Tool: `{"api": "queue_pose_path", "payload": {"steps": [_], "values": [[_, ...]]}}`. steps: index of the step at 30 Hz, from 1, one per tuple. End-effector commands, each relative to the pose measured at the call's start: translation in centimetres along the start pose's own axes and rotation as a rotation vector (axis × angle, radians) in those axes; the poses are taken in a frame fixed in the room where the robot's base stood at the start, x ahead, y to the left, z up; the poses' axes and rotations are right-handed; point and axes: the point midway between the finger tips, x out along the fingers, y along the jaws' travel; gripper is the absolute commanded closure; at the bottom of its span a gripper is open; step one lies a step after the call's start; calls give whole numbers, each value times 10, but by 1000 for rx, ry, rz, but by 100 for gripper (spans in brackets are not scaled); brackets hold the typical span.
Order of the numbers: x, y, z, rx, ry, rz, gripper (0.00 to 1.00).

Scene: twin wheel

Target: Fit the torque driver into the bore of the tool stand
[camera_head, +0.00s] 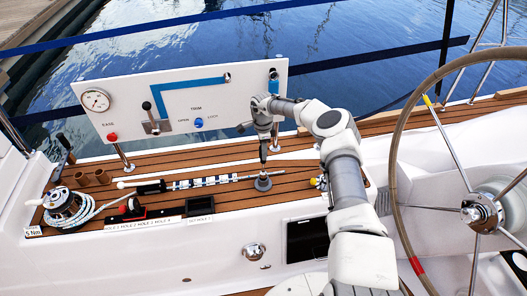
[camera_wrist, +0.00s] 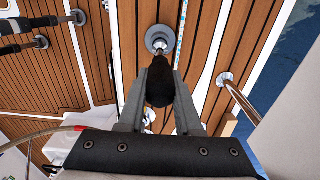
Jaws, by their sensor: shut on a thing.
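My gripper (camera_head: 264,148) is shut on the torque driver and points down over the wooden deck. In the wrist view, the torque driver's black handle (camera_wrist: 160,86) sits between the two grey fingers of my gripper (camera_wrist: 159,96). Its thin shaft runs from the handle toward the round grey tool stand (camera_wrist: 158,38). In the head view the tool stand (camera_head: 263,184) is on the deck directly below my gripper. The driver looks about upright and lined up with the stand. I cannot tell whether its tip is inside the bore or just above it.
A white panel (camera_head: 180,100) with a gauge, buttons and a lever stands behind my gripper. A striped rod (camera_head: 200,182) lies left of the stand. A winch (camera_head: 68,205) and brown cups (camera_head: 92,178) are farther left. The steering wheel (camera_head: 395,180) is at right.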

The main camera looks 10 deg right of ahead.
Motion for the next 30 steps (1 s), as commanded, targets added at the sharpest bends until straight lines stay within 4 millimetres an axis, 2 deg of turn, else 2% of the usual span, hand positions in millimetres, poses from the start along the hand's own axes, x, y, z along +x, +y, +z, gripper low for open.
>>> {"api": "queue_pose_path", "payload": {"steps": [19, 30], "values": [[0, 0, 0, 0, 0, -1, 100], [8, 0, 0, 0, 0, -1, 100]]}}
